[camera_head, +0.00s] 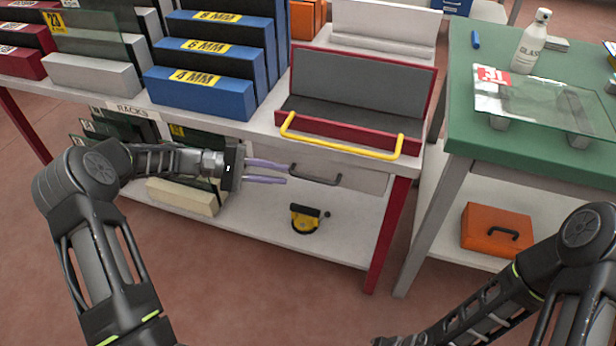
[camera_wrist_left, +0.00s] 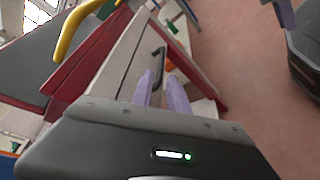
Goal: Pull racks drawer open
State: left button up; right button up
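The drawer (camera_head: 358,178) has a pale front and a dark bar handle (camera_head: 318,179), under the tabletop below the red tray. It looks closed. The handle also shows in the left wrist view (camera_wrist_left: 158,64). My left gripper (camera_head: 287,174) is open and empty, its two purple fingers pointing at the left end of the handle. In the left wrist view its fingertips (camera_wrist_left: 160,76) are close to the handle; I cannot tell whether they touch it. A "RACKS" label (camera_head: 132,111) is on the table edge farther left. My right gripper shows only partly, with a purple finger in the left wrist view (camera_wrist_left: 285,12).
A red tray (camera_head: 350,139) with a yellow bar handle (camera_head: 342,148) overhangs above the drawer. A yellow-black tool (camera_head: 306,219) lies on the lower shelf (camera_head: 265,225). A red table leg (camera_head: 388,235) stands right of the drawer. A green-topped table (camera_head: 465,100) is at right. The floor in front is clear.

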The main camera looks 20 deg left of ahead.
aim_at(301, 177)
pick_arm(q)
jog(key=b+x, duration=0.1)
jog(key=x, duration=0.7)
jog(key=shift+c, duration=0.4)
grip_shut()
jog(key=shift+a, duration=0.1)
dwell(0.9)
